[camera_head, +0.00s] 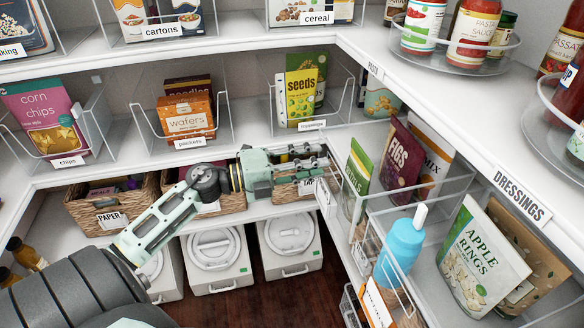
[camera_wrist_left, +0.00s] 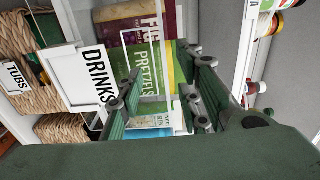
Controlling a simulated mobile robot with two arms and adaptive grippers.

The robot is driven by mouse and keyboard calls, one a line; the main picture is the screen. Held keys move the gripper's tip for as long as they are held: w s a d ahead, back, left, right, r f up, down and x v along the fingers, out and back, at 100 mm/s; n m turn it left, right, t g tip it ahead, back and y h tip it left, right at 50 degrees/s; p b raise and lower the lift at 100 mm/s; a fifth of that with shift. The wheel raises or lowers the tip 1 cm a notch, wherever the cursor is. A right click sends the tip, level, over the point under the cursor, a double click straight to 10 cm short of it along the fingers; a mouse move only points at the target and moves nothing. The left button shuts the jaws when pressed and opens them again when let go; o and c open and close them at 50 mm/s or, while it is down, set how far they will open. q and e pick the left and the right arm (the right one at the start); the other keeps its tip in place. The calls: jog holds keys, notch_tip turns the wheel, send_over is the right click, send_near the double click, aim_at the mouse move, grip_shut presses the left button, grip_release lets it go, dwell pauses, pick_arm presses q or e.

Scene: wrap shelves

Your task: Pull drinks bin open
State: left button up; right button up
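The drinks bin shows by its white DRINKS label (camera_wrist_left: 97,76) in the left wrist view, just left of my left gripper (camera_wrist_left: 160,68). A thin white wire outline stands beyond the fingertips in front of a green pretzels bag (camera_wrist_left: 148,75); I cannot tell whether the fingers touch it. In the head view my left gripper (camera_head: 325,160) reaches right across the shelf, close to the wire-fronted bins of the right-hand shelf. Its two fingers look apart, with nothing clearly between them. The bin's front is seen edge-on there and partly hidden. My right gripper is out of view.
A blue bottle (camera_head: 402,245) stands in a wire-fronted bin at the right. The seeds bag (camera_head: 301,92) is on the shelf above the gripper. Brown floor shows below.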

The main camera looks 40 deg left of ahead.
pick_arm(q)
jog(key=v, duration=0.5)
jog(key=shift+s+a, duration=0.25)
jog(key=shift+s, duration=0.05)
jog(key=shift+f, duration=0.1)
